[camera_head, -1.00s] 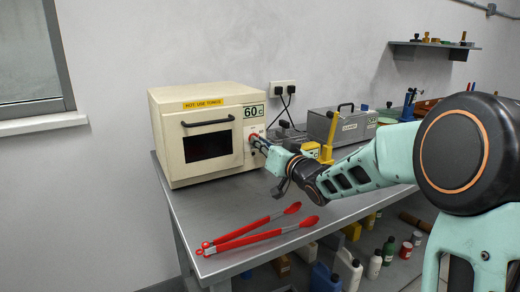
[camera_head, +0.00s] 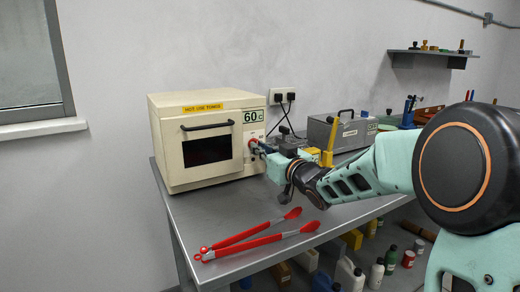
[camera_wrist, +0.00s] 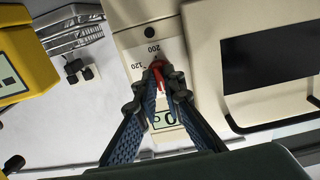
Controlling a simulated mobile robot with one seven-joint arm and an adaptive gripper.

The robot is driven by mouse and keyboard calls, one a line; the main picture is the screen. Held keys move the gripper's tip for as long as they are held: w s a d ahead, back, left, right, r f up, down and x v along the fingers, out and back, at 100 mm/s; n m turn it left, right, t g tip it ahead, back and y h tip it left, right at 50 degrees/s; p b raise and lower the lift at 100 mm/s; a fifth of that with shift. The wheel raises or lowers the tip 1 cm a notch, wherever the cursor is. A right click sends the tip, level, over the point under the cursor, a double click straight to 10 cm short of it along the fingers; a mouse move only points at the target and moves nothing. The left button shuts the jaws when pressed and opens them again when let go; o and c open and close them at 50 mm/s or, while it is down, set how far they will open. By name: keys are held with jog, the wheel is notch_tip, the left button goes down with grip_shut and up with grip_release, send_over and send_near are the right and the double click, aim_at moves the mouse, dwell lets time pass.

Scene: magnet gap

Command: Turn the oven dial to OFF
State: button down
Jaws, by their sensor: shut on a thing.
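The cream oven (camera_head: 205,170) stands on the metal bench with its door closed. Its control panel (camera_head: 253,135) is on the right of its front, under a "60 C" label. The red dial (camera_wrist: 158,70) shows in the wrist view between my fingertips, with the marks "200" and "120" on the white plate around it. My gripper (camera_head: 256,148) is at the panel, and its fingers are shut on the dial. The fingers (camera_wrist: 164,84) hide part of the dial and the marks below it, so I cannot read the OFF mark.
Red tongs (camera_head: 255,238) lie on the bench (camera_head: 215,212) in front of the oven. A grey box (camera_head: 340,130) and a yellow device (camera_head: 328,145) stand to the right of my gripper. Bottles (camera_head: 377,272) stand under the bench.

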jog(key=c, duration=2)
grip_release()
jog(key=shift+c, duration=0.2)
jog(key=shift+r, duration=0.1)
notch_tip(320, 180, up, 10)
jog(key=shift+f, duration=0.1)
